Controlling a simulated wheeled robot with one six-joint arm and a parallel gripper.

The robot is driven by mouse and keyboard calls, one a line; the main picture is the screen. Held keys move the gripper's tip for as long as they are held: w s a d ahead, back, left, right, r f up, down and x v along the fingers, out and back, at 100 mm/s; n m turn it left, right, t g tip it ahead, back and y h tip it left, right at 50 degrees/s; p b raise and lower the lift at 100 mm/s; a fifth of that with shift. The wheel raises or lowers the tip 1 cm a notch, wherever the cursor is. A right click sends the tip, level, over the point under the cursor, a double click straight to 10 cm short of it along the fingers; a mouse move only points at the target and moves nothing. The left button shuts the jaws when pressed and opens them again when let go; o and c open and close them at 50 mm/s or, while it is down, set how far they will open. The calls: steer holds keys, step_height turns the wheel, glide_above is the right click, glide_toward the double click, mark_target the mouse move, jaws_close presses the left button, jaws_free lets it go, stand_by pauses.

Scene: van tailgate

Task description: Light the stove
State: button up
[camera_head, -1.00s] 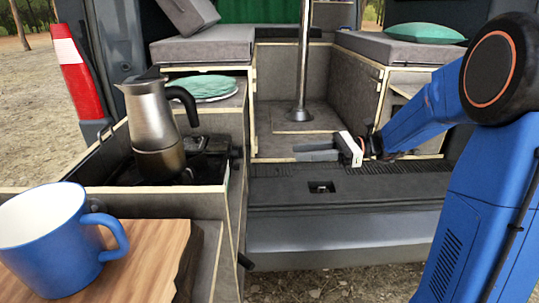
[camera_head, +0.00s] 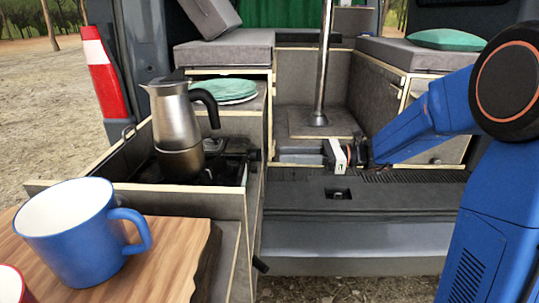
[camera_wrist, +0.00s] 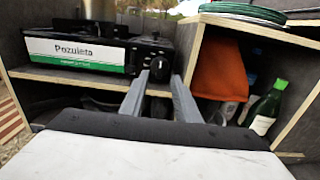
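The stove is a black camping burner with a white and green front label (camera_wrist: 75,52) in the wrist view. Its round black knob (camera_wrist: 160,69) is on the front, at the label's right. In the head view the stove (camera_head: 222,165) sits in the side unit, partly hidden. A metal moka pot (camera_head: 175,130) stands upright on it. My gripper (camera_wrist: 160,80) has its two grey fingers apart, with nothing held. The knob shows between the fingertips; I cannot tell whether they touch it. In the head view my gripper (camera_head: 302,152) points left toward the unit, right of the stove.
A blue mug (camera_head: 75,235) and part of a red cup (camera_head: 12,285) stand on a wooden board (camera_head: 165,262) at front left. Green plates (camera_head: 222,91) lie behind the pot. A metal post (camera_head: 325,65) rises behind my gripper. A compartment right of the stove holds an orange item (camera_wrist: 218,70) and a green bottle (camera_wrist: 264,108).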

mark_target(256, 155)
steer(key=a, duration=0.6)
steer(key=shift+a, duration=0.2)
steer(key=shift+w, duration=0.1)
jaws_close()
